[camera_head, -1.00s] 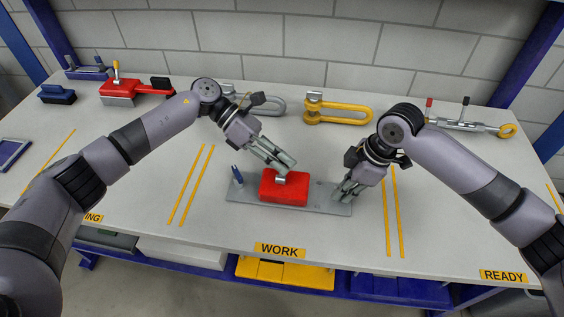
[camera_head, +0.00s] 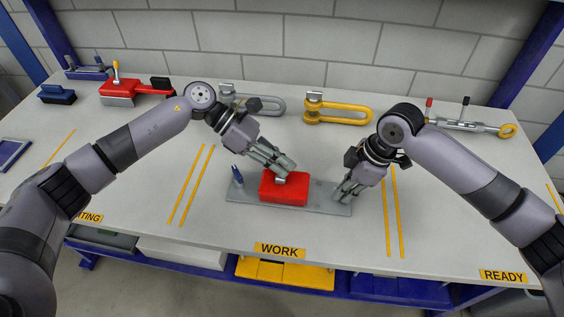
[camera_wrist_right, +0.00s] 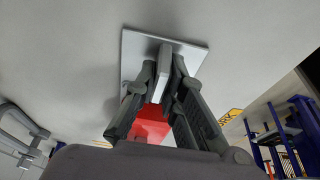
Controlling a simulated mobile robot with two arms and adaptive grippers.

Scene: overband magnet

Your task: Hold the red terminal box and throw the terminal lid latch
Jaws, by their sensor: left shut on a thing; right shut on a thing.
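The red terminal box (camera_head: 284,193) sits on a grey base plate (camera_head: 333,208) in the middle of the table. It shows partly in the right wrist view (camera_wrist_right: 152,124). A small grey latch (camera_head: 280,181) is on top of the box, largely covered by my left gripper (camera_head: 287,168). Its jaws are shut on what looks like this latch; the fingers hide the exact contact. My right gripper (camera_head: 344,194) is at the plate's right end. In the right wrist view its fingers (camera_wrist_right: 163,82) are shut on a pale grey upright bar (camera_wrist_right: 162,72) on the plate.
A small blue piece (camera_head: 237,175) stands at the plate's left end. A yellow shackle (camera_head: 338,112), a grey shackle (camera_head: 268,105), a red tool (camera_head: 125,92) and a turnbuckle (camera_head: 465,124) lie along the back. The table in front of the plate is clear.

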